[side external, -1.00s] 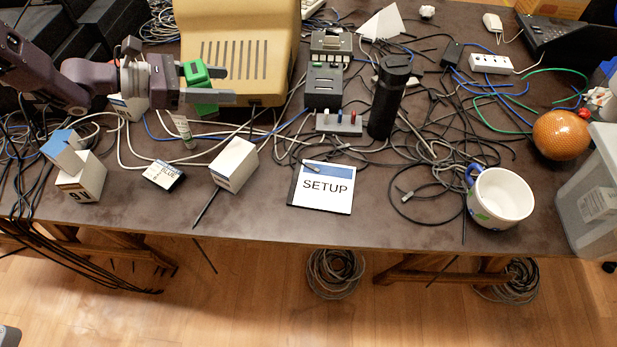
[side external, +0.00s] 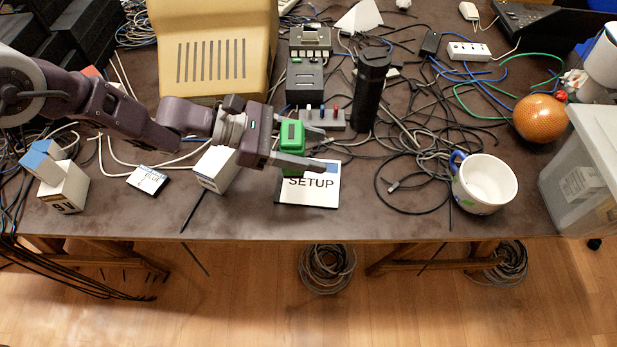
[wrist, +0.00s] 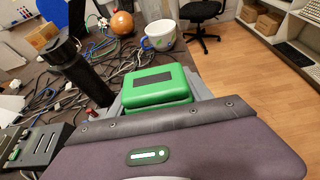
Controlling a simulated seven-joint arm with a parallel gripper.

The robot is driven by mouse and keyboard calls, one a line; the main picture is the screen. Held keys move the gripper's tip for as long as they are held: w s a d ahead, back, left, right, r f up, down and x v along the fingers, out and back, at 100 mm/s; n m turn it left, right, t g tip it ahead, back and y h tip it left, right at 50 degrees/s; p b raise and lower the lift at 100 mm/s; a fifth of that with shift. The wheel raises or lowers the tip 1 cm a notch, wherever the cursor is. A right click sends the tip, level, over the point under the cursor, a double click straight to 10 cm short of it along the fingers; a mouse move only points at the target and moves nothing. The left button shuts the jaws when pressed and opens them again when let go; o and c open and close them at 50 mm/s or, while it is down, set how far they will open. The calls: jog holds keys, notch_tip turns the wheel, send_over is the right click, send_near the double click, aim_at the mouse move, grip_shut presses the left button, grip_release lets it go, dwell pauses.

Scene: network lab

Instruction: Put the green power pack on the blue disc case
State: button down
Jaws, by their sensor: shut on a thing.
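The green power pack (side external: 291,135) is held between the fingers of my gripper (side external: 312,151), which is shut on it. In the wrist view the green pack (wrist: 158,87) fills the space between the grey fingers. The disc case (side external: 312,189) lies flat near the table's front edge, white with the word SETUP and a blue band. The pack and gripper are over its far left part in the side view and hide that corner. The height of the pack above the case is hard to tell. The case is not visible in the wrist view.
A black bottle (side external: 368,95) stands behind the case, beside a grey switch block (side external: 322,121). A white box (side external: 216,168) is to the left, a mug (side external: 485,186) to the right. Cables cover the table between case and mug.

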notch_tip(320, 180, down, 10)
jog(key=shift+r, duration=0.2)
jog(key=shift+f, duration=0.15)
jog(key=shift+c, duration=2.2)
grip_release()
jog(key=shift+a+r, duration=0.1)
jog(key=shift+r, duration=0.1)
jog(key=v, duration=1.1)
jog(key=shift+a, duration=0.4)
jog(key=shift+r, duration=0.2)
